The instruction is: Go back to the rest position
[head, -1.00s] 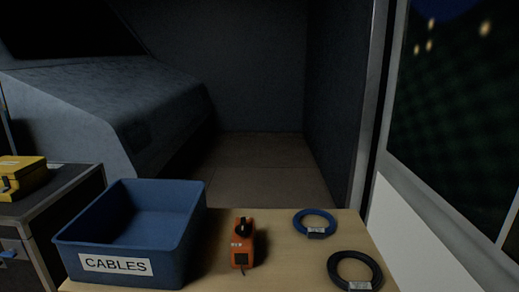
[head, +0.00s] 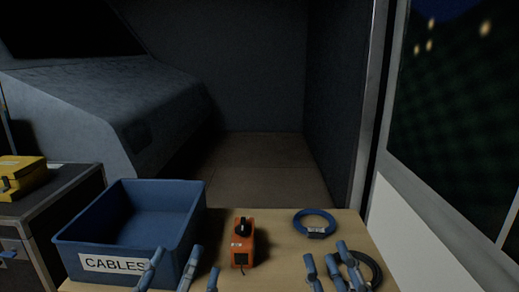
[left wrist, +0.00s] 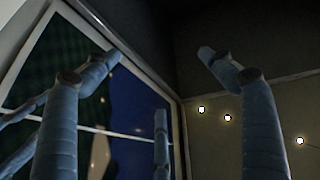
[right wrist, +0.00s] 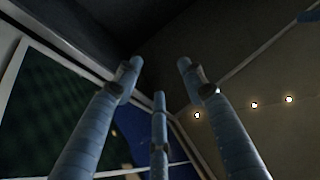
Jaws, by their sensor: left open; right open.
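My left gripper (head: 176,268) is at the bottom of the head view, in front of the blue bin's label, with its fingers apart and nothing between them. My right gripper (head: 328,268) is at the bottom right, its fingers apart in front of the black cable coil. In the left wrist view the left fingers (left wrist: 152,65) are spread with only window and wall behind. In the right wrist view the right fingers (right wrist: 158,72) are spread and empty too. Both grippers point upward.
The table (head: 280,262) holds a blue bin (head: 190,225) labelled CABLES, an orange device (head: 242,243), a blue cable coil (head: 315,215) and a black cable coil (head: 376,268). A yellow case (head: 22,176) sits on a dark case (head: 75,190) at left. A window is on the right.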

